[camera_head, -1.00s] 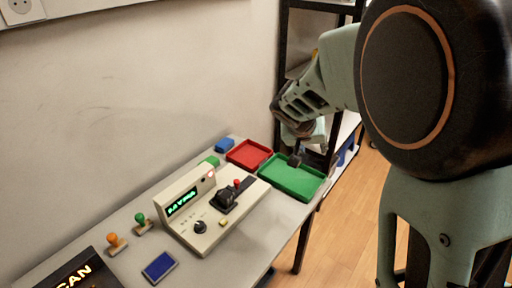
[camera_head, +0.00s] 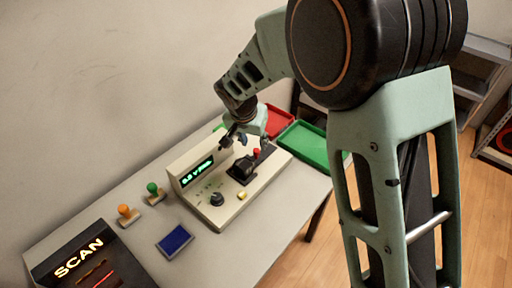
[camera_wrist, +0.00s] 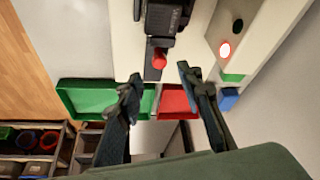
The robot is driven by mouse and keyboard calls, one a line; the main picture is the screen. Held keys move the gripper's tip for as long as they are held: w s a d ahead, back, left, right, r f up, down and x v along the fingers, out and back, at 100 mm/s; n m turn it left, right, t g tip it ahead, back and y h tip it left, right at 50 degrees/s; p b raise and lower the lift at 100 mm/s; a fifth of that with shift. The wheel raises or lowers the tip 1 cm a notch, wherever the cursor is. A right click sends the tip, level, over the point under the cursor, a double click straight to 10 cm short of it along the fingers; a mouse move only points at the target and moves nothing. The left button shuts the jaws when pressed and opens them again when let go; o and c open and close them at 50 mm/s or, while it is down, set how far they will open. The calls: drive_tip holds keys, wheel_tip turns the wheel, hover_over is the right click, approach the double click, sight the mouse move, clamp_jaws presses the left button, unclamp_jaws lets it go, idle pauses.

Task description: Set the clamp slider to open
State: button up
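A beige bench device (camera_head: 207,212) with a green lit display stands on the table in the head view. On its top is a black clamp block (camera_head: 243,170) with a red knob (camera_head: 256,152), probably the slider's handle, at its far end. In the wrist view the red knob (camera_wrist: 158,58) stands over a dark track (camera_wrist: 153,73) beside the black clamp block (camera_wrist: 166,18). My gripper (camera_head: 233,141) is above the device's far part. In the wrist view its fingers are apart (camera_wrist: 159,75), with the knob just ahead of the gap and nothing held.
A green tray (camera_head: 304,146) and a red tray (camera_head: 279,121) lie beyond the device. A dial (camera_head: 217,199) and yellow button (camera_head: 241,195) are on its near side. Stamps (camera_head: 127,212), a blue pad (camera_head: 175,240) and a SCAN panel (camera_head: 82,262) lie at the left. The wall is behind.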

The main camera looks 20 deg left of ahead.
sight(257, 150)
drive_tip(key=x, duration=0.6)
drive_tip(key=shift+w, duration=0.1)
clamp_jaws()
